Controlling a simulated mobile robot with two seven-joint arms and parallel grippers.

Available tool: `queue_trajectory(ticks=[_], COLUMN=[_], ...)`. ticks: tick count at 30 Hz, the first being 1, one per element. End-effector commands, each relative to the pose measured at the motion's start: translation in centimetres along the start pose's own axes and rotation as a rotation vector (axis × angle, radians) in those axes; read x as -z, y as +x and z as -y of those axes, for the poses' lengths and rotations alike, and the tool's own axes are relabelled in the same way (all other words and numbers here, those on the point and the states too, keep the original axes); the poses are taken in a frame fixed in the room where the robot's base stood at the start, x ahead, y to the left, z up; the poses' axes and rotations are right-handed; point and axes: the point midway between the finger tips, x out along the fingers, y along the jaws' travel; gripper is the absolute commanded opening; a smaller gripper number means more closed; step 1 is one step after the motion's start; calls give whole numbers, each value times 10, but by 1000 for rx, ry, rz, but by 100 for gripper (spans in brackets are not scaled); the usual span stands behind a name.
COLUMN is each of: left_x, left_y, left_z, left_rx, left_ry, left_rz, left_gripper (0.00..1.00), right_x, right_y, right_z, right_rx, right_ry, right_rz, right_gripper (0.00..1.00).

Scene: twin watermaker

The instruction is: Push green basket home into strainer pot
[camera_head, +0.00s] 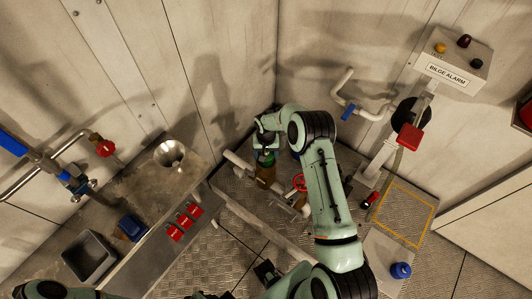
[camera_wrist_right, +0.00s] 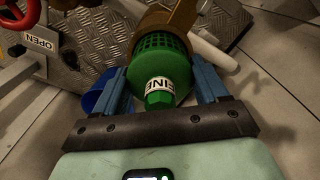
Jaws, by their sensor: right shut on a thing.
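The green basket (camera_wrist_right: 157,52) has a mesh side, a wide flange and a knob with a white label ending in "INE". Its mesh end is partly inside the brown strainer pot (camera_wrist_right: 180,18), and a band of mesh shows outside the rim. My right gripper (camera_wrist_right: 160,88) is shut on the basket, with blue fingers on either side of it. In the head view my right gripper (camera_head: 264,145) is above the basket (camera_head: 265,158) and the upright pot (camera_head: 265,175).
A red valve wheel (camera_head: 300,182) and pipes stand right of the pot. A counter with a funnel (camera_head: 170,153), red tags and a sink (camera_head: 88,256) lies to the left. A bilge alarm box (camera_head: 453,65) and a yellow-outlined panel (camera_head: 403,213) are at right.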

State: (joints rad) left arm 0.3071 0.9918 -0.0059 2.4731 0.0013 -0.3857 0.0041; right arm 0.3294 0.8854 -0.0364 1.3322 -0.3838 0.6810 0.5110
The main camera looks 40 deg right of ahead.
Motion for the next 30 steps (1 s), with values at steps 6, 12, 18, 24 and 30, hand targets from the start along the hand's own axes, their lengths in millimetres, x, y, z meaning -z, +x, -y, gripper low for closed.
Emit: queue_trajectory(ticks=[6,12,18,24,30], left_x=[-1,-2,-2,-3,-3], left_y=[5,9,13,16,18], left_z=[2,4,5,7,8], left_rx=[1,1,2,2,3], left_ry=[-1,-1,-2,-3,-3], left_rz=[2,4,5,7,8], left_gripper=[43,43,43,43,43], right_x=[0,0,0,0,0], right_y=[7,12,17,22,24], right_z=[0,0,0,0,0], right_rx=[0,0,-1,0,0], right_ry=[0,0,0,0,0], right_rz=[0,0,1,1,0], right_gripper=[51,51,51,51,89])
